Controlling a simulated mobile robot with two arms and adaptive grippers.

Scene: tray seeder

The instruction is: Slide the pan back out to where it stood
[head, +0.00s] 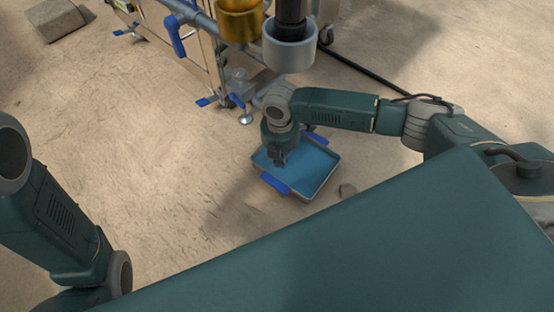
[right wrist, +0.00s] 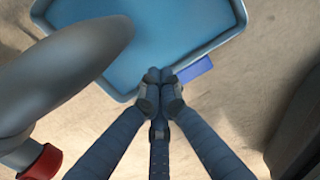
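The pan (head: 325,182) is a shallow blue tray with a pale rim, standing on the floor beside the machine. One blue handle (head: 275,184) is on its near-left side, and another (head: 315,138) shows at the far side. My right gripper (head: 281,162) points down over the pan's left part. In the right wrist view its fingertips (right wrist: 159,75) are together at the edge of the pan (right wrist: 165,45), just left of the blue handle (right wrist: 196,70). I see nothing between the fingertips; whether they touch the rim is unclear. My left gripper is out of view.
The machine's frame (head: 195,55) with blue levers stands behind the pan, with a grey cup (head: 290,55) and a brass-coloured cup (head: 240,22) above. A block (head: 55,20) lies far left. The sandy floor left of the pan is clear.

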